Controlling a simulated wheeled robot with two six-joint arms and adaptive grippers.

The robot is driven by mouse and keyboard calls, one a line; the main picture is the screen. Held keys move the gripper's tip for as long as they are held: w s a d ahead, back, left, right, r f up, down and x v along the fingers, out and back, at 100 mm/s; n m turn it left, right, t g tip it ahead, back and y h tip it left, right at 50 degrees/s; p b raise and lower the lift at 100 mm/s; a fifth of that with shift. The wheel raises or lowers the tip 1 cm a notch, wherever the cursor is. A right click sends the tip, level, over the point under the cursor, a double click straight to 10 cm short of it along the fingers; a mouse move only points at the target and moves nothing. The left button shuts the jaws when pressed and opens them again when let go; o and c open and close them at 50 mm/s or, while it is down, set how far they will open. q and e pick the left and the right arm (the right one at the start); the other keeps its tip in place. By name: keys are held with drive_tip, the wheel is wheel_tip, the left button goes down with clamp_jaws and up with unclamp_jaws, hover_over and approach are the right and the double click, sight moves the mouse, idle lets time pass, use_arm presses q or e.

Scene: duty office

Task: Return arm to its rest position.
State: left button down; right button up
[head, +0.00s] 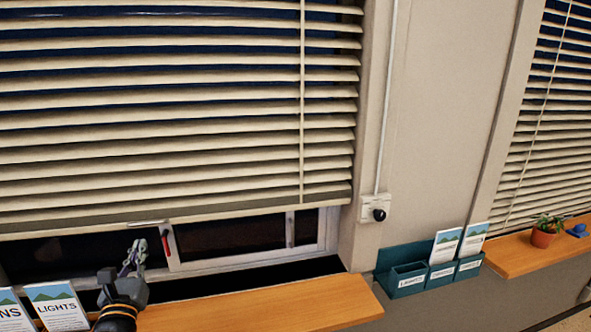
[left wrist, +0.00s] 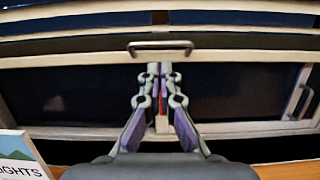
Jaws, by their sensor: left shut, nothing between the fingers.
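My left gripper (head: 137,246) is in front of the window at the lower left of the head view, above the wooden sill (head: 265,306). Its fingers are shut and empty. In the left wrist view the fingers (left wrist: 160,76) point at the window, just below a metal pull handle (left wrist: 160,47) on the blind's bottom rail. A red window handle (head: 166,243) is right of the gripper in the head view; in the left wrist view a bit of red shows between the fingers. My right gripper is not in view.
Leaflet cards, one reading LIGHTS (head: 58,308), stand at the sill's left end, close to my left arm. A teal leaflet holder (head: 408,279) is on the right. A potted plant (head: 544,236) stands on the far right sill. The middle of the near sill is clear.

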use_arm(q)
drive_tip(key=shift+s+d, duration=0.25)
drive_tip(key=shift+s, duration=0.85)
